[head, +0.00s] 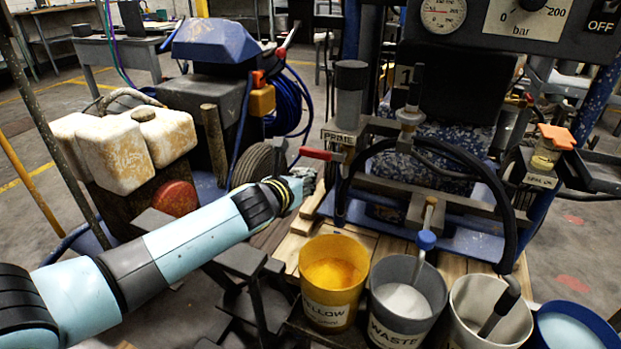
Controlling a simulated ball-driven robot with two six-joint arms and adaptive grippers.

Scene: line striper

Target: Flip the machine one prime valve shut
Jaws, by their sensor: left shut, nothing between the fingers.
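The prime valve's red lever (316,154) sticks out to the left, roughly level, from the valve just under the PRIME label (338,137). The label sits below a grey cylinder on the striper marked 1 (404,75). My left gripper (304,183) is shut and empty. It is just below and slightly left of the red lever in the picture; a gap shows between them, though the depth is hard to tell. Its fingers are small and partly lost against the wooden pallet behind. My right gripper is not in view.
A yellow paint bucket (332,306), a grey WASTE bucket (400,318), a white bucket (468,322) and a blue one (580,335) stand in front. A black hose (500,190) loops right of the valve. White jugs (112,150) and a blue-topped machine (213,45) stand left.

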